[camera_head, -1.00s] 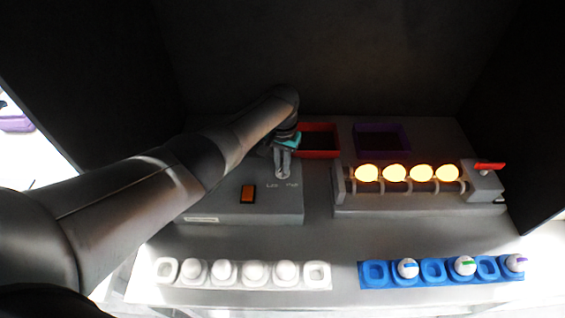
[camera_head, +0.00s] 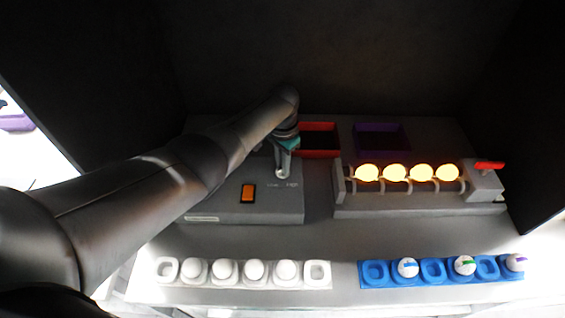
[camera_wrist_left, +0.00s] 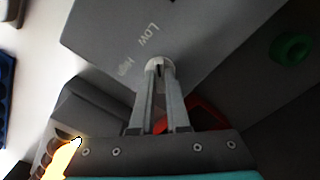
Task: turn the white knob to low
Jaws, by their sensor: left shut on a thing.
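The white knob (camera_wrist_left: 160,64) sits on the grey control box (camera_head: 230,209), with the printed words "Low" and "High" beside it. In the left wrist view, my left gripper (camera_wrist_left: 160,72) reaches the knob with one finger on each side, shut on it. In the head view the gripper (camera_head: 283,172) comes down on the knob near the box's right side. The fingers cover much of the knob, and I cannot tell which label it points to. My right gripper is in neither view.
An orange switch (camera_head: 248,193) is on the same box; a green round part (camera_wrist_left: 291,48) shows in the wrist view. To the right are a lit egg roller (camera_head: 350,187), a red bin (camera_head: 319,154) and a purple bin (camera_head: 408,151). White (camera_head: 317,284) and blue (camera_head: 375,285) egg trays stand in front.

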